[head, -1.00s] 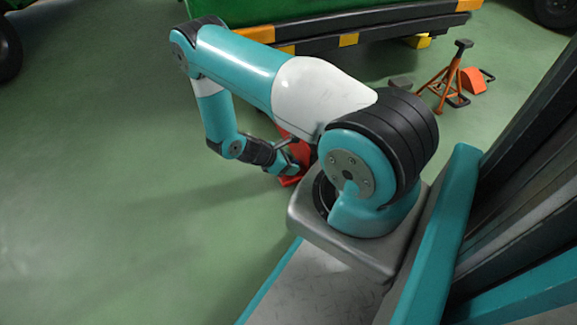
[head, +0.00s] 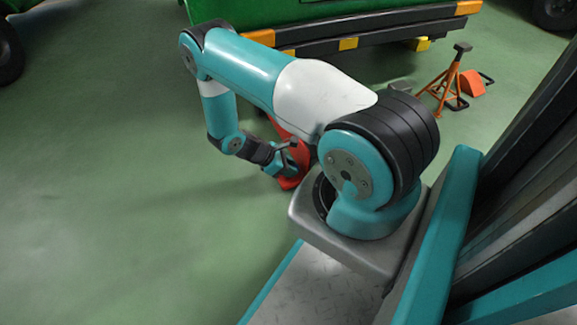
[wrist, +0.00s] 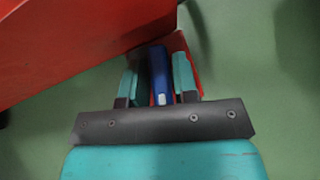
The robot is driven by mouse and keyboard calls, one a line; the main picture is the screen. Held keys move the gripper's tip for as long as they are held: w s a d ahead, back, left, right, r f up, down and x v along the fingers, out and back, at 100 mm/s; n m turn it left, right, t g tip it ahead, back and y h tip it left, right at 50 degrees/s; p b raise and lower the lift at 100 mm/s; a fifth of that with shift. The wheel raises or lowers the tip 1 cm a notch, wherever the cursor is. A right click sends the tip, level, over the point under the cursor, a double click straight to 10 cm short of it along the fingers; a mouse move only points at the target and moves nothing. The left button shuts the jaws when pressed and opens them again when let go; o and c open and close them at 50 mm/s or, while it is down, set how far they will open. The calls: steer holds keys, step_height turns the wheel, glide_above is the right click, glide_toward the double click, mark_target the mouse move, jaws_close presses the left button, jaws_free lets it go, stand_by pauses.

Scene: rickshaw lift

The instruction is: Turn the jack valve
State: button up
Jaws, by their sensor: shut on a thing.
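The red jack (head: 289,184) stands on the floor just beyond my arm's base in the head view, largely hidden behind my arm. My gripper (head: 287,160) is low beside it. In the wrist view, the jack's red body (wrist: 70,40) fills the upper left. There my gripper (wrist: 157,78) has its two teal fingers on either side of a blue rod-like part (wrist: 159,68) with a pale spot at its near end, and is shut on it. A red piece shows behind the fingers. I cannot see the valve's turn angle.
A green vehicle (head: 330,10) with a black and yellow bumper (head: 375,34) stands at the top. An orange axle stand (head: 444,85) and an orange wedge (head: 472,83) are to the right. The green floor at left is clear.

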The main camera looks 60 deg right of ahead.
steer(key=m+g+y, duration=0.1)
steer(key=m+y, duration=0.1)
steer(key=m+g+y, duration=0.1)
steer(key=m, duration=0.2)
steer(key=shift+m+y+p, duration=0.3)
steer(key=shift+y+p, duration=0.05)
steer(key=shift+y, duration=0.05)
steer(key=m+y, duration=0.3)
steer(key=m, duration=0.1)
steer(key=shift+m+g+y, duration=0.3)
steer(key=shift+m, duration=0.1)
steer(key=shift+m+y, duration=0.3)
steer(key=o, duration=0.8)
steer(key=shift+c, duration=0.2)
